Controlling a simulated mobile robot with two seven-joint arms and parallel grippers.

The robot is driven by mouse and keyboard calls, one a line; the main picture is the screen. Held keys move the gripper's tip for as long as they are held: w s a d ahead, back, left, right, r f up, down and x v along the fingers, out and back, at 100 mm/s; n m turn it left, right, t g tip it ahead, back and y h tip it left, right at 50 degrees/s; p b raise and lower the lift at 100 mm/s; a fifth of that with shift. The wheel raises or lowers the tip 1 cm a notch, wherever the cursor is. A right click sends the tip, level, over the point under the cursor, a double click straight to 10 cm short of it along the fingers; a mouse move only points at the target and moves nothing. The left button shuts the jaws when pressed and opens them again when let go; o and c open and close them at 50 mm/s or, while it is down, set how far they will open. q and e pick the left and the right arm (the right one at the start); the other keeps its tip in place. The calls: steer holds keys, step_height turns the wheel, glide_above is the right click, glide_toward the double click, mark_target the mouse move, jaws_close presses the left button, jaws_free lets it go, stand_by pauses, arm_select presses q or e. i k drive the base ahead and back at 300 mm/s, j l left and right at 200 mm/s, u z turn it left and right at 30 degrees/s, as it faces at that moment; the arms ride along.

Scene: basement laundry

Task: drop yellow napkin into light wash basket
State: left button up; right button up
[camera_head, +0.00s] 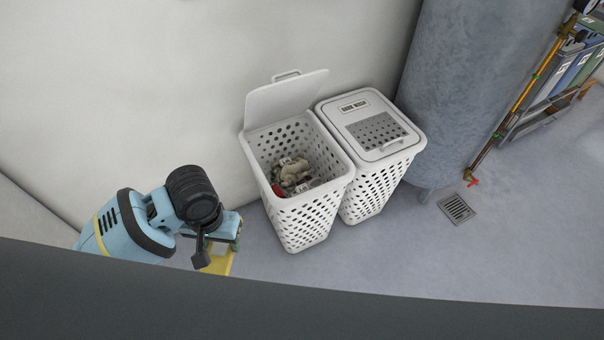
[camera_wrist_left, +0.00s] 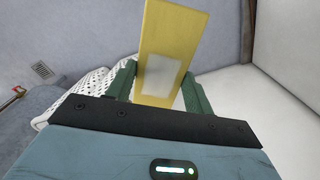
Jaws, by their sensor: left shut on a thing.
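My left gripper (camera_head: 235,246) is shut on the yellow napkin (camera_head: 221,262), left of and near the open basket (camera_head: 306,221), outside its rim. In the left wrist view the napkin (camera_wrist_left: 175,35) stands as a flat yellow panel with a pale patch, between the green fingers (camera_wrist_left: 160,90). The white perforated basket has its lid (camera_head: 285,98) raised against the wall and holds beige cloth with a red bit. A second white basket (camera_head: 368,192) beside it has its lid shut; the label on that lid is too small to read surely. My right gripper is not in view.
A large grey-blue tank (camera_head: 455,90) stands right of the baskets. A floor drain (camera_head: 456,209) and a pipe with a red valve handle (camera_head: 471,180) are near it. The floor in front is clear.

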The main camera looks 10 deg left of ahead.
mark_target(284, 187)
steer(key=i+l, duration=0.25)
steer(key=i, duration=0.2)
steer(key=i+l, duration=0.25)
steer(key=i, duration=0.2)
steer(key=i+l, duration=0.25)
steer(key=i, duration=0.25)
steer(key=j+u, duration=0.05)
